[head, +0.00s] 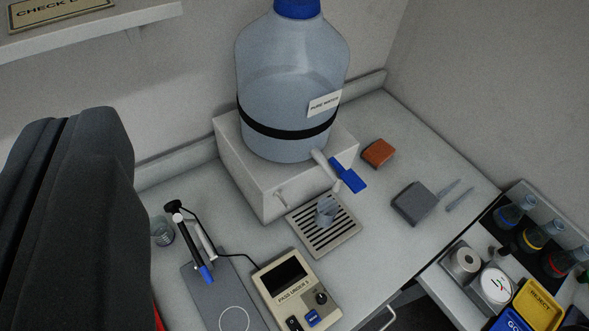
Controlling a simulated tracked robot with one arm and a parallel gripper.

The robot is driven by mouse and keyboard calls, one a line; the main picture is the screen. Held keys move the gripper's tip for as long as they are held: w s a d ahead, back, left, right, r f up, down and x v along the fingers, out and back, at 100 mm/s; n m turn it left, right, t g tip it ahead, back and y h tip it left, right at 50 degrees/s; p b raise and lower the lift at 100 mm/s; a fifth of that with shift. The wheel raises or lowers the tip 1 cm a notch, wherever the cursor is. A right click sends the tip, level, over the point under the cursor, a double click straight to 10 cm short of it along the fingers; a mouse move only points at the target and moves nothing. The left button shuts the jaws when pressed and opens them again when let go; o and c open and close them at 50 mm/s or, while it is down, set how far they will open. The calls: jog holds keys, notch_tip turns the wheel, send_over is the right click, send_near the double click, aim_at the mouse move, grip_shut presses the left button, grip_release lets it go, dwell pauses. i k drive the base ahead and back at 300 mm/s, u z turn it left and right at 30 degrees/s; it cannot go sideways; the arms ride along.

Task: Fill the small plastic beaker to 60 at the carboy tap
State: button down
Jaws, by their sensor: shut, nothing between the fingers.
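The small clear plastic beaker (326,211) stands upright on the slotted drip tray (345,240), below the carboy's tap. Its marks and any water in it are too small to make out. The carboy (290,95) is a large clear bottle with a blue cap, a black strap and a "PURE WATER" label, on a white block (245,165). The tap (322,162) has a pale body and a blue lever (348,175) slanting down to the right. I see no stream. My dark gripper (85,118) fills the left edge, shut and empty, well apart from the beaker.
A glass beaker (162,231) stands behind the stand. An orange-brown block (378,153) and grey block (414,203) lie right. Flasks (535,235) and bins (538,302) are lower right.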

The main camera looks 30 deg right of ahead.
aim_at(352, 179)
jog(key=u, duration=1.25)
jog(key=k, duration=1.7)
jog(key=z, duration=0.75)
jog(key=i, duration=1.65)
jog(key=u, duration=0.05)
